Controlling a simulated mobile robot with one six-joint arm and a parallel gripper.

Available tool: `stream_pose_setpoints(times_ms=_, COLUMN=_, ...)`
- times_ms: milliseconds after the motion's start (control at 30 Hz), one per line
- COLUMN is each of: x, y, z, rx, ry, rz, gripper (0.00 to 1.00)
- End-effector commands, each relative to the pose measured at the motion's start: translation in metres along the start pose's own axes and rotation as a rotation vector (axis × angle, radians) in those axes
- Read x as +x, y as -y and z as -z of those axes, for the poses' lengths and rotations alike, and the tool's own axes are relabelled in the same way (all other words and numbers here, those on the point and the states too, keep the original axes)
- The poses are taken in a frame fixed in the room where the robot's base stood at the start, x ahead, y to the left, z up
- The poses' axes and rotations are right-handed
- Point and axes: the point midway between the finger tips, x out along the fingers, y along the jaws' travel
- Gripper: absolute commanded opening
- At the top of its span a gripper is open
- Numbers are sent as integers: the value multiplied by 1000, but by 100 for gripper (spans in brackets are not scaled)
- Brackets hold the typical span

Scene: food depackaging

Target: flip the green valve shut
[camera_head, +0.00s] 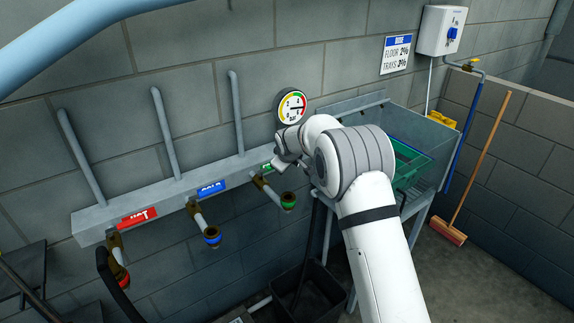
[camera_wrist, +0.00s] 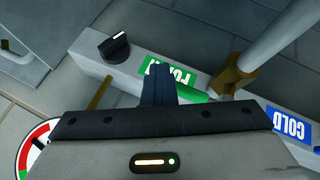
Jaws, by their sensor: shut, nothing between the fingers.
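The green valve's brass body (camera_wrist: 232,82) is at the right of my fingers in the wrist view, on the grey rail. Its green lever (camera_wrist: 194,96) sticks out toward my fingers and is partly hidden by my gripper. My gripper (camera_wrist: 158,72) is shut and empty, its dark fingertips over the green label (camera_wrist: 182,72), just left of the lever. I cannot tell whether they touch the lever. In the head view the valve's green-ringed outlet (camera_head: 288,201) hangs below the rail, and my gripper (camera_head: 277,165) is at the rail's right end.
The blue-labelled cold valve (camera_head: 211,236) and red-labelled hot valve (camera_head: 119,275) are further left along the rail (camera_head: 90,222). A black knob (camera_wrist: 115,46) sits on the rail in the wrist view. A gauge (camera_head: 292,105) is above; a sink with a green crate (camera_head: 408,160) is right.

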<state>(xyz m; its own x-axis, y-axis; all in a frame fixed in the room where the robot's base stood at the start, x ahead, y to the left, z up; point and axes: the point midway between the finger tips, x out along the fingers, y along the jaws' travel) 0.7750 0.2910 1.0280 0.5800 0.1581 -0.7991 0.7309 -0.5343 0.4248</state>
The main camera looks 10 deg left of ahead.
Motion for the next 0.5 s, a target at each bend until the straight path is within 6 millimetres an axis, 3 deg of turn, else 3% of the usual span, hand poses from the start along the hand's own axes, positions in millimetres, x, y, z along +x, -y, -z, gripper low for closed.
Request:
stream_pose_setpoints(times_ms=133, x=-4, y=-1, z=-6, rx=0, ry=-6, rz=-4, gripper=0)
stream_pose_setpoints(times_ms=300, x=-16, y=3, z=-29, rx=-1, ry=-5, rz=-1, gripper=0)
stream_pose_setpoints(times_ms=500, x=-54, y=-26, z=-37, rx=-2, ry=-7, rz=-3, gripper=0)
